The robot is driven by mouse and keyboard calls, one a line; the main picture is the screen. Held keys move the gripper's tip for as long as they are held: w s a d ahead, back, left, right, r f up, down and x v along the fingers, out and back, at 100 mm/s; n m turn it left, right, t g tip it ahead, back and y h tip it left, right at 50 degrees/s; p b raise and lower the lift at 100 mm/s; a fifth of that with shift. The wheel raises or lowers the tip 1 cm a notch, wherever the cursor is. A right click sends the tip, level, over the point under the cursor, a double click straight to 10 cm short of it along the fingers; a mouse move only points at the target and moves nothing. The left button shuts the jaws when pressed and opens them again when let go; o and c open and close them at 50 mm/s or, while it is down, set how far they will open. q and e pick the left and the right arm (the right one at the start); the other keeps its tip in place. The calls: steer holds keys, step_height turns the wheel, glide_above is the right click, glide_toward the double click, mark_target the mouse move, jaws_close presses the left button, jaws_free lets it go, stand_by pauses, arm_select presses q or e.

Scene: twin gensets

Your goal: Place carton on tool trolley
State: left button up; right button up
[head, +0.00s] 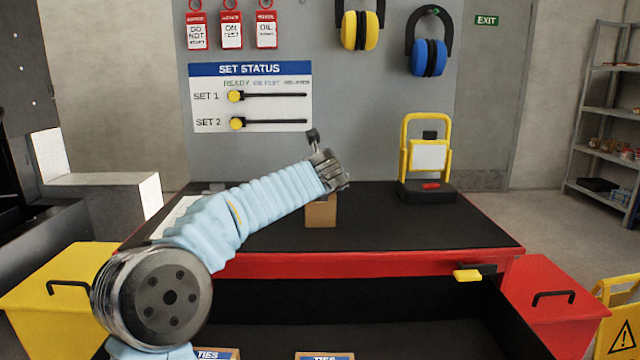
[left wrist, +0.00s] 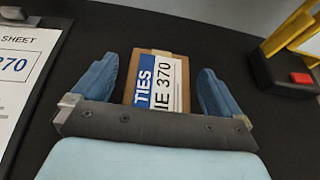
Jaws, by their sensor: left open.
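A small brown carton (head: 321,213) appears to rest on the black top of the red tool trolley (head: 430,225). In the left wrist view the carton (left wrist: 143,97) shows a blue and white label reading TIES. My left gripper (head: 333,172) is above and around the carton, reaching in from the left. Its blue fingers (left wrist: 155,82) are open, one on each side of the carton, with visible gaps. The gripper and forearm hide part of the carton in the head view. My right gripper is not in view.
A yellow-framed lamp (head: 428,157) stands at the trolley's back right. A printed sheet (left wrist: 18,75) lies left of the carton. The trolley's drawer is open in front, with two TIES cartons (head: 325,356) at the bottom edge. Yellow (head: 62,290) and red (head: 550,300) bins flank it.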

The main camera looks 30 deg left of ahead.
arm_select(q)
steer(key=b+v, duration=0.1)
steer(key=v, duration=1)
steer(key=shift+s, duration=0.3)
steer(key=shift+d+r, duration=0.1)
stand_by(0.6)
